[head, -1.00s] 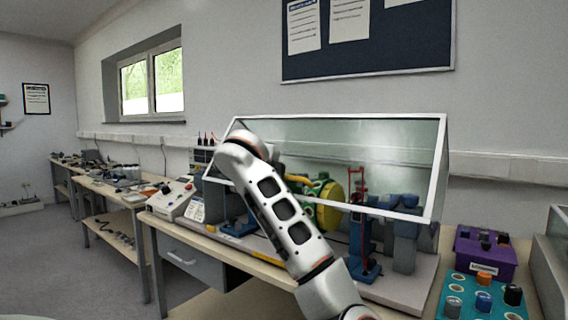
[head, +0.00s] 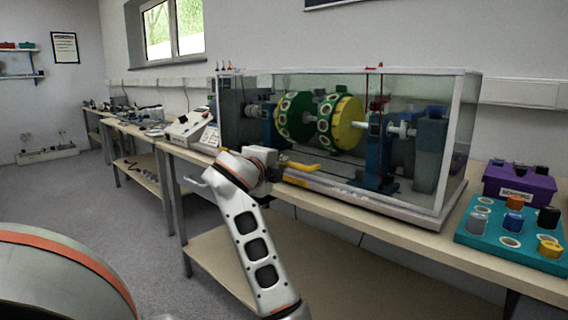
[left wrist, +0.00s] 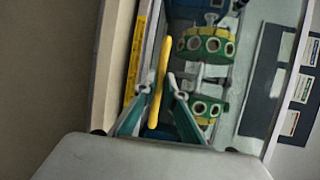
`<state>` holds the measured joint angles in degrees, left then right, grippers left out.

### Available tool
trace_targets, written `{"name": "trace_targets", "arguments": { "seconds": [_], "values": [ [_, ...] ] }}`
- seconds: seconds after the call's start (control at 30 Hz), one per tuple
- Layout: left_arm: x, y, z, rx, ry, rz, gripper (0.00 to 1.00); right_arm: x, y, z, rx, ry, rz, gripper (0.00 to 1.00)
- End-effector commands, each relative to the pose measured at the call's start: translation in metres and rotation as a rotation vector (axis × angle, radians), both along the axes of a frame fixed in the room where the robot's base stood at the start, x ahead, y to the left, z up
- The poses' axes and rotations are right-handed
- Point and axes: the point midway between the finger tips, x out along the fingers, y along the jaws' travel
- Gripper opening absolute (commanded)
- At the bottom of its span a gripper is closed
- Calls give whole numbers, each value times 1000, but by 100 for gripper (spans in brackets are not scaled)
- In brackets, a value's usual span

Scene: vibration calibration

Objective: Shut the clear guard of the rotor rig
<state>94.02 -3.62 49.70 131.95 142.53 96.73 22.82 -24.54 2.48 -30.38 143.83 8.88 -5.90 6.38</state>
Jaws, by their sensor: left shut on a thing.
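The clear guard (head: 350,172) is a see-through box with pale edges. It stands down over the rotor rig, its front pane upright and its lower edge along the rig's base (head: 395,207); any thin gap there is too small to tell. Inside are green and yellow rotor discs (head: 345,122). A yellow handle (head: 303,166) sticks out low on the guard's front. My left gripper (head: 279,168) is at this handle, shut on it. In the left wrist view the fingers (left wrist: 159,86) lie either side of the yellow bar (left wrist: 162,60). My right gripper is not in view.
The rig stands on a long workbench (head: 440,240). To its right are a teal tray (head: 490,238) with coloured knobs and a purple box (head: 520,187). A control box (head: 188,128) stands to its left. The floor in front of the bench is clear.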

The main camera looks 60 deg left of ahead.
Motion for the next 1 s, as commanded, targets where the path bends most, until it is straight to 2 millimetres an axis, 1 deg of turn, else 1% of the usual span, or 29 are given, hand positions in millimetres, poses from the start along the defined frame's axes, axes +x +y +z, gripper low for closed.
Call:
{"name": "trace_targets", "arguments": {
  "seconds": [0.03,0.1,0.23,0.57,0.6,0.63,0.67,1.0],
  "values": [
    [3,0,-26,-22,26,-2,0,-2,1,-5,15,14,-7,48],
    [3,1,-31,-23,21,0,0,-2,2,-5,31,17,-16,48],
    [4,0,-36,-26,18,-2,0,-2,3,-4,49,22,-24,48],
    [5,1,-39,-24,19,-2,0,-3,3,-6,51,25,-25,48],
    [5,1,-39,-24,19,-2,18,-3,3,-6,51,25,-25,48],
    [5,0,-39,-24,19,-3,25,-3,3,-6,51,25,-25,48],
    [5,0,-39,-24,19,-3,27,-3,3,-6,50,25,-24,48],
    [5,0,-36,-25,15,-3,27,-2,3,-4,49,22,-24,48]
  ]
}}
